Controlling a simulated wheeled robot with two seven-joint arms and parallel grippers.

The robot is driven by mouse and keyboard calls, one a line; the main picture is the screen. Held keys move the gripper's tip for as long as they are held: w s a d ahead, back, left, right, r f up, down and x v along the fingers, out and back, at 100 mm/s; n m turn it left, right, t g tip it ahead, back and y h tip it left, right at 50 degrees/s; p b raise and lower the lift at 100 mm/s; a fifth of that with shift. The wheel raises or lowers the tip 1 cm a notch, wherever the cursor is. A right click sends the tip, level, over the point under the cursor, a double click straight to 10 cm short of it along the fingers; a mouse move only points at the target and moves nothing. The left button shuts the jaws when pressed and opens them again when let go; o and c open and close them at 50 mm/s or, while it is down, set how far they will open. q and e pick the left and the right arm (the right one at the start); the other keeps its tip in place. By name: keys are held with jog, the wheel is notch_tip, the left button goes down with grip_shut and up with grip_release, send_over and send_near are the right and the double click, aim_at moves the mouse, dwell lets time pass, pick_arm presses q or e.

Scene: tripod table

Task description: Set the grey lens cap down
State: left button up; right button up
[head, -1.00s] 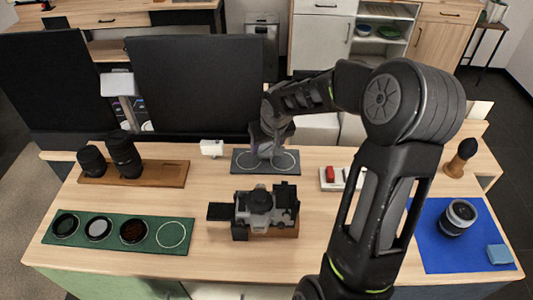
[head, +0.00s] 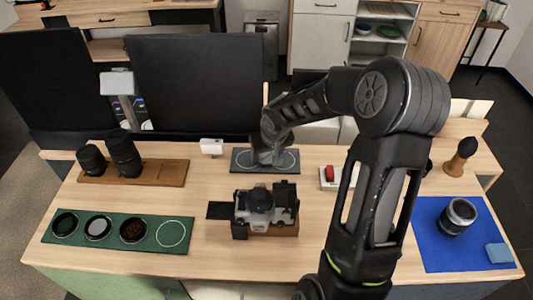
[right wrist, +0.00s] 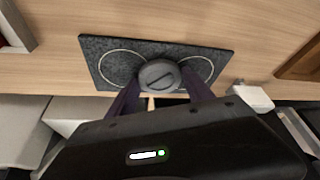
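The grey lens cap (right wrist: 160,75) is a small round disc with a bar across its face. In the right wrist view it sits between the two fingers of my right gripper (right wrist: 162,88), which close on its sides. It is over the dark grey mat (right wrist: 100,44), between the mat's two pale rings, covering part of the space between them. I cannot tell whether it touches the mat. In the head view my right gripper (head: 267,157) is low over the same mat (head: 240,166) and hides the cap. My left gripper is not in view.
A camera (head: 262,205) stands in front of the mat. A small white box (head: 211,147) is just left of it, and a tray with a red item (head: 330,173) is to the right. Dark monitors (head: 200,85) stand behind. Bare wood lies between these things.

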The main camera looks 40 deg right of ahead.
jog(key=o, duration=0.4)
jog(key=shift+r, duration=0.1)
jog(key=v, duration=1.2)
jog(key=shift+w+r, duration=0.1)
